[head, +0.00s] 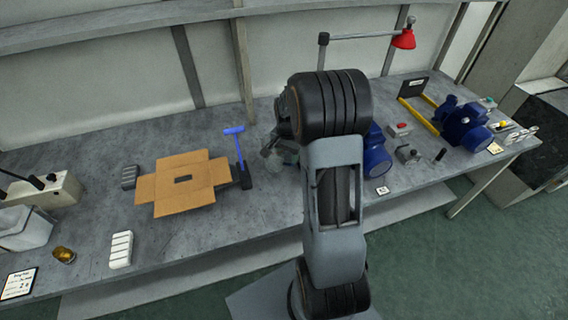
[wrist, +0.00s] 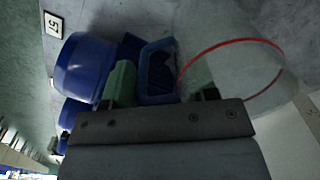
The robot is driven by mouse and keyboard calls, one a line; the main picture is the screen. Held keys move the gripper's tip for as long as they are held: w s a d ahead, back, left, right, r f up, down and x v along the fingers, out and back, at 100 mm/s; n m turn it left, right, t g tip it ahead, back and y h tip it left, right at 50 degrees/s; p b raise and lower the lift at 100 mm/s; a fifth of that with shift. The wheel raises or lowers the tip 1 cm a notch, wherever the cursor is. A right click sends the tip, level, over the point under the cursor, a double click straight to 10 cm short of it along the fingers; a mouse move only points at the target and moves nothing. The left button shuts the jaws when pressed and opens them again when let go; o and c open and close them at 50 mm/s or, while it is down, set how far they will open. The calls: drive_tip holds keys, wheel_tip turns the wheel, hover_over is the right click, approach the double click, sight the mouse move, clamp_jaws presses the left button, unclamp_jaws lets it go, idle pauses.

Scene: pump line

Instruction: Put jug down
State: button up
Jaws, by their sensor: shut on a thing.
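The jug (wrist: 232,75) is clear, with a red line around it and a blue handle (wrist: 158,72). In the wrist view my gripper (wrist: 158,80) has its green fingers on either side of the handle and is shut on it. In the head view a clear, faint part of the jug (head: 284,152) shows left of my arm, over the back middle of the bench (head: 240,220). My arm hides most of the gripper there. I cannot tell whether the jug's base touches the bench.
A blue pump motor (head: 375,158) stands close right of my arm; another (head: 463,125) is farther right. The front middle of the bench is clear.

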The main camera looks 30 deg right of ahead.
drive_tip(key=shift+s+f+p, duration=0.1)
drive_tip(key=shift+f+p, duration=0.2)
drive_tip(key=shift+f, duration=2.6)
drive_tip(key=shift+f, duration=0.1)
drive_tip(key=shift+f, duration=0.15)
drive_tip(key=o, duration=1.4)
drive_tip(key=shift+c, duration=0.2)
